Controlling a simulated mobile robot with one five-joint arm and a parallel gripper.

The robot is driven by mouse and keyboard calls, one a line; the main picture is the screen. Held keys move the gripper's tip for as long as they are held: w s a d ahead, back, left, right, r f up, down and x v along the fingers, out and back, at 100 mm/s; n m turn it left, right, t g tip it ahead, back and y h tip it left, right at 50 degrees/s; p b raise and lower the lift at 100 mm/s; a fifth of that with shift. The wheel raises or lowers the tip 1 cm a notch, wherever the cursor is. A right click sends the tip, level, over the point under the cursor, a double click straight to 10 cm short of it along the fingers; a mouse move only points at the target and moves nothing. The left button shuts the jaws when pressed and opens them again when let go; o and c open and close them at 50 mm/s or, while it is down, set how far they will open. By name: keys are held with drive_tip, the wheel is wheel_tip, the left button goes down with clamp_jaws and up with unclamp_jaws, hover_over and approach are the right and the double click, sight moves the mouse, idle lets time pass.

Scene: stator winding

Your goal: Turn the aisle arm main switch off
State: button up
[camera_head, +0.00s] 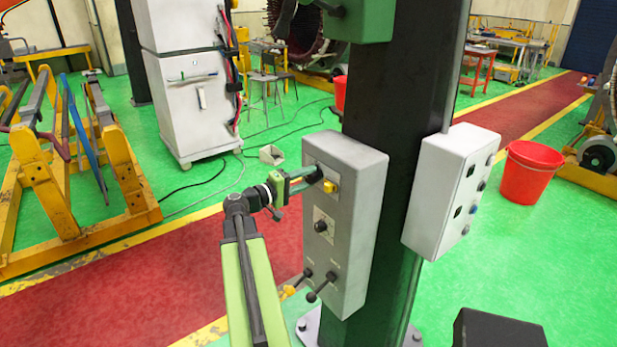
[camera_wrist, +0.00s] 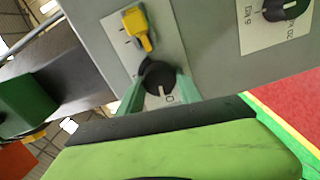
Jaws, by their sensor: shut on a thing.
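The grey control box (camera_head: 350,215) hangs on the dark column, with its switch face toward my arm. A black rotary knob (camera_wrist: 158,76) sits near the top of that face beside a yellow tab (camera_head: 331,187). My gripper (camera_head: 314,175) is at this knob. In the wrist view, its two green fingers (camera_wrist: 160,80) stand on either side of the knob and are shut on it. A white mark on the knob points toward the fingers, close to a printed O. In the head view the gripper mostly hides the knob. The yellow tab also shows in the wrist view (camera_wrist: 139,28).
A second black knob (camera_head: 320,227) sits lower on the face, with two black-knobbed levers (camera_head: 320,287) below it. A white box (camera_head: 447,190) is on the column's right side. A red bucket (camera_head: 527,172) stands beyond. A yellow frame (camera_head: 60,190) is at left.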

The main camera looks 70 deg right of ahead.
drive_tip(key=shift+s+f+n, duration=0.1)
drive_tip(key=shift+n, duration=0.8)
drive_tip(key=o, duration=1.4)
drive_tip(key=shift+a, duration=0.1)
drive_tip(key=shift+c, duration=0.2)
drive_tip(key=v, duration=1.7)
drive_tip(key=shift+w+a, duration=0.2)
